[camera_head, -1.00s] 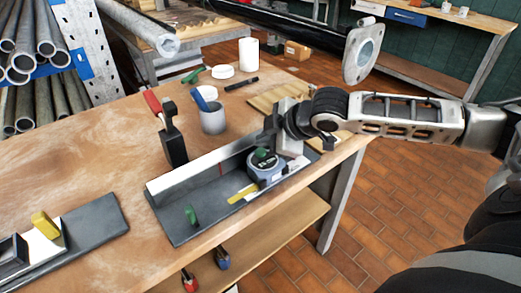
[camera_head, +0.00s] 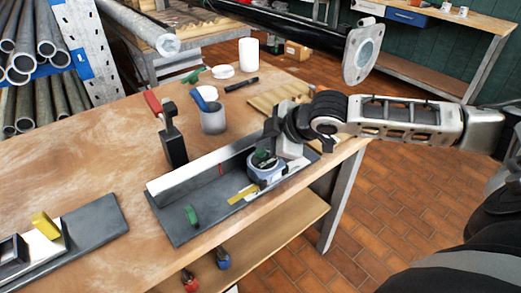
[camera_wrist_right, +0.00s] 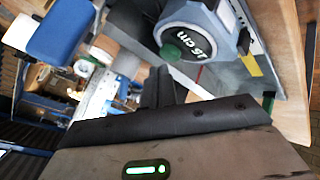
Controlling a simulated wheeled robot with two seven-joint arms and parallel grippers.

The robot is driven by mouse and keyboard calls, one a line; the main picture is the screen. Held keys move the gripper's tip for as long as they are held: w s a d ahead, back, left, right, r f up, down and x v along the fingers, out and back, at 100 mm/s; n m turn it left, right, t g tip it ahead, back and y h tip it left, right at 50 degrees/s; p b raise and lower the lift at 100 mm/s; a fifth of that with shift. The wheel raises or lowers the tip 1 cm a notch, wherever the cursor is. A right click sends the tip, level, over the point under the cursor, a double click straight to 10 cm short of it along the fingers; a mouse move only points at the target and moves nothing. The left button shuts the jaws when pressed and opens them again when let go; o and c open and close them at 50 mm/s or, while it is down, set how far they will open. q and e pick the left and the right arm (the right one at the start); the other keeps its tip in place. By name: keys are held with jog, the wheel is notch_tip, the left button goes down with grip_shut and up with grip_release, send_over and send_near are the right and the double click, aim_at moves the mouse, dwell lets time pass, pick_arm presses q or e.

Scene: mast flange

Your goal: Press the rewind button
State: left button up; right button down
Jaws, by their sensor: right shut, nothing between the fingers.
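The blue-grey tape measure (camera_head: 267,172) sits on a dark tray (camera_head: 180,230) against its pale upright rail, with a yellow strip of tape (camera_head: 243,195) sticking out to the left. Its green button (camera_head: 262,154) is on top. In the right wrist view the tape measure (camera_wrist_right: 197,28) shows a dark "15 cm" face, and the green button (camera_wrist_right: 170,51) is on its near side. My right gripper (camera_head: 271,131) is shut and empty, just above and behind the button. In the wrist view its fingers (camera_wrist_right: 158,85) show a gap to the button. My left gripper is not in view.
A black-and-red tool (camera_head: 172,140) stands upright behind the rail. Another tray (camera_head: 90,232) lies at the left. The tabletop between is clear.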

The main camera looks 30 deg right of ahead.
jog(key=shift+f, duration=0.7)
dwell(0.6)
dwell(0.4)
jog(key=shift+r+p, duration=0.95)
jog(key=shift+p, duration=0.2)
notch_tip(320, 180, up, 3)
jog(key=p, duration=0.3)
jog(key=shift+f, duration=0.1)
notch_tip(320, 180, up, 2)
jog(key=shift+r, duration=0.1)
